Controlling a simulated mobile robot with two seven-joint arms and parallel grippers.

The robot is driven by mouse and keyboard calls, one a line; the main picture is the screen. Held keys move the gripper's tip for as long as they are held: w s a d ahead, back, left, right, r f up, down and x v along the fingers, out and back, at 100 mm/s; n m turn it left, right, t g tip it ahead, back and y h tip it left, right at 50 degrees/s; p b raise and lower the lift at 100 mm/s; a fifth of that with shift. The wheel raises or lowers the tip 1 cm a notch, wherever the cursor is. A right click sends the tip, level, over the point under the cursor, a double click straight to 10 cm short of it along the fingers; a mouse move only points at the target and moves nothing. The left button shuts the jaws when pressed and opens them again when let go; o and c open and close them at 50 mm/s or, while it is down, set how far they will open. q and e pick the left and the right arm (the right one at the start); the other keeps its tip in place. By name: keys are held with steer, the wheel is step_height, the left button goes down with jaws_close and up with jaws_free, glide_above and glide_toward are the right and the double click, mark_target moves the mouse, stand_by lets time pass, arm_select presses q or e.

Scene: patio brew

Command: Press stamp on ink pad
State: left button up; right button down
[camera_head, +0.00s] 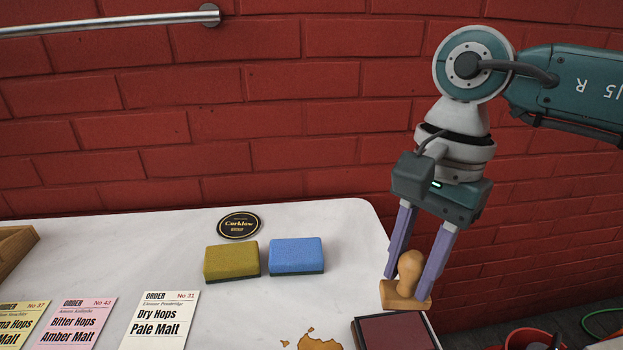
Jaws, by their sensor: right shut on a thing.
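My right gripper (404,285) points down at the right end of the white table and is shut on the handle of a wooden stamp (410,268). The stamp is roughly upright, with its wide base at the bottom. The ink pad (393,333), dark red in a dark frame, lies at the bottom edge of the view, just below the stamp in the picture. Part of the pad is cut off. I cannot tell whether the stamp touches it. My left gripper is not in view.
A yellow sponge (232,262) and a blue sponge (296,256) lie mid-table, with a black round coaster (239,225) behind. Order cards (160,318) lie front left, beside a wooden box edge (14,247). A brown spill (318,341) is left of the pad. A brick wall (250,110) stands behind.

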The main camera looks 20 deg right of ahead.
mark_target(405, 302)
steer(key=shift+f, duration=0.25)
steer(key=shift+s+d+f+b, duration=0.1)
steer(key=shift+d+f+b, duration=0.15)
steer(key=shift+f+b, duration=0.65)
step_height(405, 302, down, 4)
steer(key=b, duration=0.2)
steer(key=shift+r+b, duration=0.1)
steer(key=shift+b, duration=0.2)
steer(key=c, duration=1.1)
jaws_free()
jaws_close()
steer(key=shift+f+b, duration=0.65)
